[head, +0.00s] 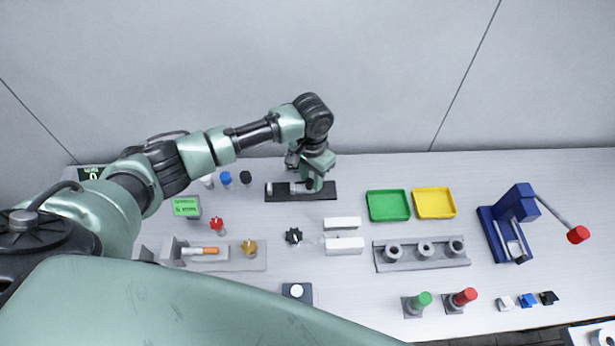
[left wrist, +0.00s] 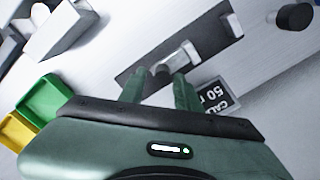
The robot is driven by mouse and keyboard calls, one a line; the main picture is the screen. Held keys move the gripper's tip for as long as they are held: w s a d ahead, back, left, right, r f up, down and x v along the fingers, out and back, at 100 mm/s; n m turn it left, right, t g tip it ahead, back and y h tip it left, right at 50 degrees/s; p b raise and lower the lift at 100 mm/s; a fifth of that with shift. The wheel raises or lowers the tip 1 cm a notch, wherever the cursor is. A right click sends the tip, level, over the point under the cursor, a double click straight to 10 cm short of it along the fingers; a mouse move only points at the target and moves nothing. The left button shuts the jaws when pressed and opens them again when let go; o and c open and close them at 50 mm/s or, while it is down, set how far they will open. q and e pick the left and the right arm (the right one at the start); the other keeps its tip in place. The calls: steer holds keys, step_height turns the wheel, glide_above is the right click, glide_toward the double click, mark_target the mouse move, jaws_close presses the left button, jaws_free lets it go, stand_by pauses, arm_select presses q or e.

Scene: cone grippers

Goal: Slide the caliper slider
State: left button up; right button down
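The caliper is a dark flat plate (head: 284,198) near the back wall in the head view. A silver slider (head: 296,187) lies on it. In the left wrist view the dark plate (left wrist: 208,38) runs diagonally, with the silver slider (left wrist: 182,55) near its middle and a small dark knob (left wrist: 163,71) at the slider's end. My left gripper (head: 311,186) is over the right part of the plate, pointing down. In the left wrist view its two green fingers (left wrist: 160,88) stand apart, with the knob between or just beyond their tips; contact is unclear. My right gripper is not in view.
A dark display sign (left wrist: 218,98) stands beside the plate. White blocks (head: 343,224) lie in front, green (head: 388,218) and yellow (head: 434,215) trays to the right. Black (head: 246,177) and blue (head: 226,179) knobs stand to the left. The wall is close behind.

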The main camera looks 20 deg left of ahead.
mark_target(312, 181)
arm_select(q)
steer(key=shift+d, duration=0.15)
steer(key=shift+r, duration=0.3)
step_height(312, 181, up, 6)
steer(key=shift+w+r+b, duration=0.1)
steer(key=shift+r+b, duration=0.05)
steer(key=shift+b, duration=0.65)
steer(key=shift+r, duration=0.45)
steer(key=shift+f, duration=0.1)
